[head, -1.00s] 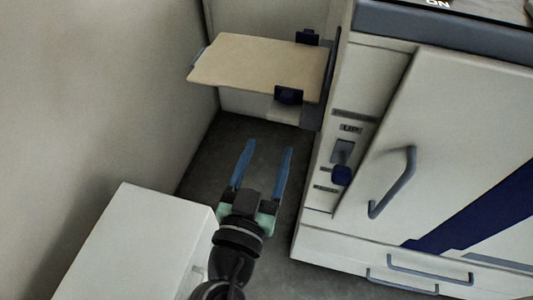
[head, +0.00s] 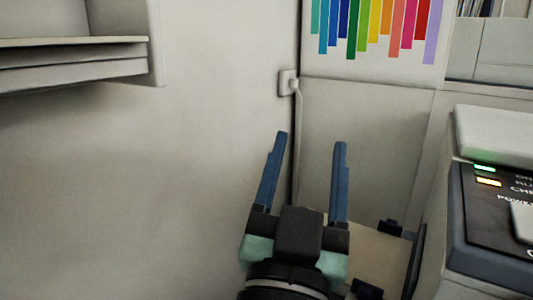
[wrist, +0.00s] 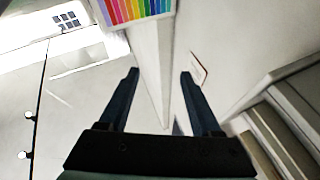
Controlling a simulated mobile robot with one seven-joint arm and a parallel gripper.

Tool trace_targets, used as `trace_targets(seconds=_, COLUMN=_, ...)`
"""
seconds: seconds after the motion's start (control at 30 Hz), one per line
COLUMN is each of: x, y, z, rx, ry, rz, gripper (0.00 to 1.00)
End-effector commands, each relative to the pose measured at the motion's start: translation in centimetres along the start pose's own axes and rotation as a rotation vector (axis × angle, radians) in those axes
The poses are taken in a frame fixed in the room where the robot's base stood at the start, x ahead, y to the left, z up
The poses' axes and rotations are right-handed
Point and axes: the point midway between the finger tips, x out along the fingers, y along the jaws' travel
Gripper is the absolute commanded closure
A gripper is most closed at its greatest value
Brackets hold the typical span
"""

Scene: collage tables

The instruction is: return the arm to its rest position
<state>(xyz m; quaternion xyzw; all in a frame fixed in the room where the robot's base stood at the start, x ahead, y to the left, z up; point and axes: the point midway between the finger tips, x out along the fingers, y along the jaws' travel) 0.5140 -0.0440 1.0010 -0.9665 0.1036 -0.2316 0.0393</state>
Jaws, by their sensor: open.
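My gripper (head: 311,140) is open, with its two blue fingers apart and nothing between them. In the head view it points up in front of the pale wall, left of the machine. In the wrist view the two dark fingers (wrist: 160,75) show spread apart and empty. My arm below the wrist is mostly cut off by the lower edge of the head view.
A tan shelf board (head: 376,252) lies behind and right of my gripper. A machine with a lit panel (head: 486,178) stands at the right. A shelf (head: 75,62) juts out upper left. A rainbow-striped chart (head: 370,35) hangs at the back. The left wall area is bare.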

Motion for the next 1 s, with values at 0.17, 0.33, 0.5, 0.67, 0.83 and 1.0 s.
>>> trace_targets(seconds=0.17, x=0.4, y=-3.0, z=-10.3, rx=0.017, ry=0.201, rz=-0.132, gripper=0.35)
trace_targets(seconds=0.33, x=-0.2, y=-5.1, z=-18.8, rx=0.009, ry=0.356, rz=-0.227, gripper=0.35)
trace_targets(seconds=0.5, x=2.1, y=-5.6, z=-22.6, rx=0.007, ry=0.344, rz=-0.223, gripper=0.35)
trace_targets(seconds=0.67, x=4.2, y=-6.2, z=-26.8, rx=0.008, ry=0.342, rz=-0.223, gripper=0.35)
trace_targets(seconds=0.83, x=6.6, y=-6.9, z=-31.5, rx=0.008, ry=0.341, rz=-0.223, gripper=0.35)
trace_targets(seconds=1.0, x=8.8, y=-7.5, z=-36.1, rx=0.009, ry=0.341, rz=-0.224, gripper=0.35)
